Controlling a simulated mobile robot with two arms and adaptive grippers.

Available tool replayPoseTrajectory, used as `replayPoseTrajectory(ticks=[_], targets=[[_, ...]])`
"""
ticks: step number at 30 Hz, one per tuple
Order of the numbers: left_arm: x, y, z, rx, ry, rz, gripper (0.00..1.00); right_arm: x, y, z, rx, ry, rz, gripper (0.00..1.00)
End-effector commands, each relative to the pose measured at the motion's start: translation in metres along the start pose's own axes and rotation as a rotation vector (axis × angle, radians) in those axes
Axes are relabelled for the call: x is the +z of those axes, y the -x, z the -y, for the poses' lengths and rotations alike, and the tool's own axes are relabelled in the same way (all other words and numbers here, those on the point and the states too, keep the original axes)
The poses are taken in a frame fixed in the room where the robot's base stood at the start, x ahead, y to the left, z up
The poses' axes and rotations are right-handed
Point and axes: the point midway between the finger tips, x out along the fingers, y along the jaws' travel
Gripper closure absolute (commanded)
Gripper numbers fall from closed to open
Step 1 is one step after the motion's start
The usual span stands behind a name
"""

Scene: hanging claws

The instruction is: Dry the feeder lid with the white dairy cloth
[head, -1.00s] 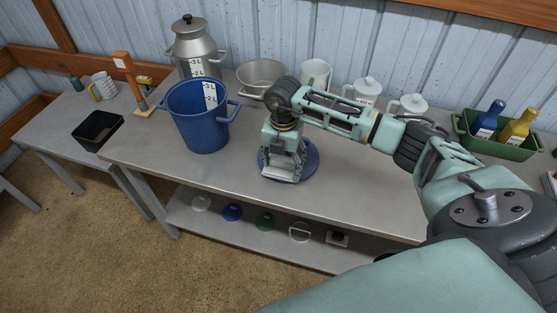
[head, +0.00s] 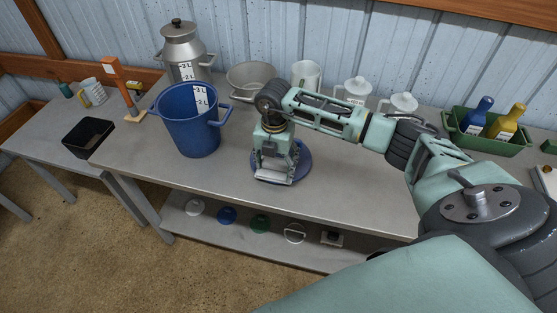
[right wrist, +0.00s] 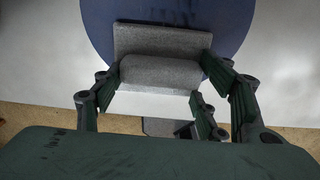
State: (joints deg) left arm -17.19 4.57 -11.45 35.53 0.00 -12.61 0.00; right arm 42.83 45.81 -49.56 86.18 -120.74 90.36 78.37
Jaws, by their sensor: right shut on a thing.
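The feeder lid is a round blue disc (head: 304,161) lying flat on the grey bench, to the right of the blue bucket. My right gripper (head: 273,169) points down over it and covers much of it. It is shut on the white dairy cloth (head: 271,177), a folded pad that looks grey in the right wrist view (right wrist: 160,73). In that view the pad lies over the blue lid (right wrist: 100,22); whether it presses on the lid I cannot tell for sure. My left gripper is not in view.
The blue bucket (head: 190,130) stands left of the lid. Behind are a milk can (head: 181,45), a metal bowl (head: 250,76) and white jugs. A green crate (head: 510,146) with bottles is at right. The bench front is clear.

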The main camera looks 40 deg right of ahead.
Motion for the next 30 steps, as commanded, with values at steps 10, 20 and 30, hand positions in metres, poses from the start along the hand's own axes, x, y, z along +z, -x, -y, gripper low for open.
replayPoseTrajectory(ticks=[10, 20, 30], targets=[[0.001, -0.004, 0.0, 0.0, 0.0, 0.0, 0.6, 0.0, 0.002, -0.017, 0.002, 0.0, 0.0, 0.55], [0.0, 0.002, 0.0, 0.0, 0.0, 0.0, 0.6, 0.001, 0.002, -0.003, -0.001, -0.001, 0.001, 0.55], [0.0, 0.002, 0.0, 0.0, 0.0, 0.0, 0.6, 0.0, 0.001, 0.001, 0.001, 0.0, 0.0, 0.55]])
